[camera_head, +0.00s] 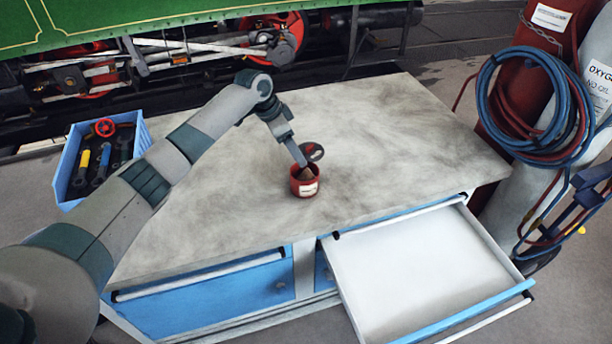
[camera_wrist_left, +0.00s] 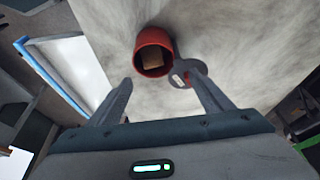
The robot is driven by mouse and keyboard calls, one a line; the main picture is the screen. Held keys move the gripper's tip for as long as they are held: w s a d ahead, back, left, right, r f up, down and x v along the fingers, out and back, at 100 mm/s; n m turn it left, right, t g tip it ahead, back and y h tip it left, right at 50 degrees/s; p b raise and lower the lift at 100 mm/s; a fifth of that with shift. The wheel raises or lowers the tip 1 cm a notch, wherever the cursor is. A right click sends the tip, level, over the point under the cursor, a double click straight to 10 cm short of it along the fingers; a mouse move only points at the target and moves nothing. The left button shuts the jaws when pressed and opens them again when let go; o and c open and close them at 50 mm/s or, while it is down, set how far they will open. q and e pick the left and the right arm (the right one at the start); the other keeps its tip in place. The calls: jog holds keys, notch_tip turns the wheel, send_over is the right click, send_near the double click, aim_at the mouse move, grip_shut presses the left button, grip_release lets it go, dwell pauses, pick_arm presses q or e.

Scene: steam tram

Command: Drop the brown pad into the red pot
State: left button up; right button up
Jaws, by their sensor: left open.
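The brown pad (camera_wrist_left: 153,61) lies inside the pot, seen through the mouth as a tan-brown block. My left gripper (camera_wrist_left: 154,74) is open and empty, its fingers apart at the pot's mouth. In the head view the left gripper (camera_head: 300,157) is just above the pot, partly covering its opening. My right gripper is not in view.
A dark round piece (camera_head: 313,151) is beside the pot, close to a finger. A blue bin (camera_head: 68,168) with tools stands at left. An empty drawer (camera_head: 415,270) is pulled out in front. Gas cylinders (camera_head: 540,95) with hoses stand at right. Much of the worktop (camera_head: 400,140) is clear.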

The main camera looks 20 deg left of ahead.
pick_arm(q)
jog(key=b+v, duration=0.4)
jog(key=v, duration=1.1)
jog(key=shift+a+r+b, duration=0.25)
jog(key=shift+r+b, duration=0.05)
jog(key=shift+b, duration=0.1)
